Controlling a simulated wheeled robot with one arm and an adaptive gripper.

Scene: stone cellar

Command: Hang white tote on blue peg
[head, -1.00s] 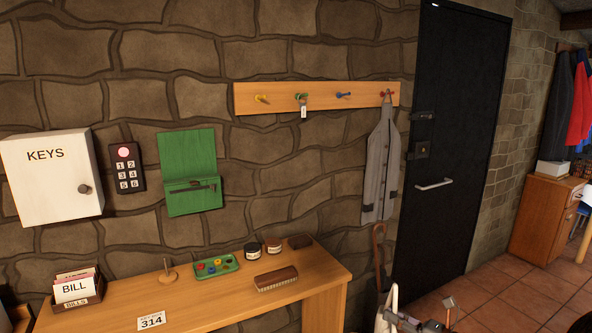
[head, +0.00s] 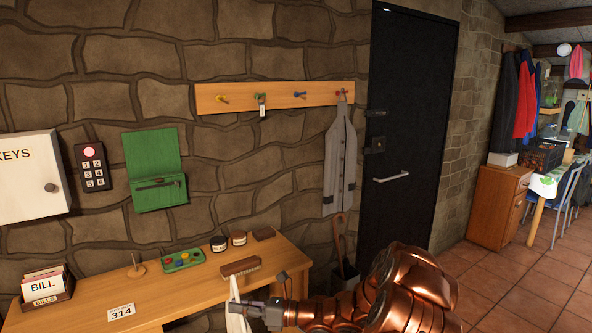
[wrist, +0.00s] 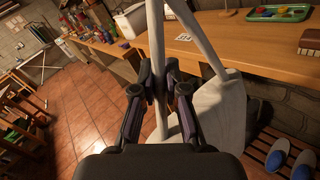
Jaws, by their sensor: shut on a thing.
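The white tote (wrist: 217,110) hangs from my gripper (wrist: 162,80), which is shut on its strap in the wrist view. In the head view my gripper (head: 262,312) is low in front of the table's right part, and only a sliver of the tote (head: 235,300) shows; the rest is below the frame. The blue peg (head: 299,94) is on the wooden rail (head: 225,104) on the wall, third from the left, and is bare. It is well above and a little right of my gripper.
A yellow peg (head: 222,99) is bare. A tag hangs on the green peg (head: 261,98); a grey coat (head: 340,160) hangs on the red peg. The wooden table (head: 190,283) carries a brush (head: 240,266), jars and a green tray (head: 184,260). A black door (head: 410,120) stands right.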

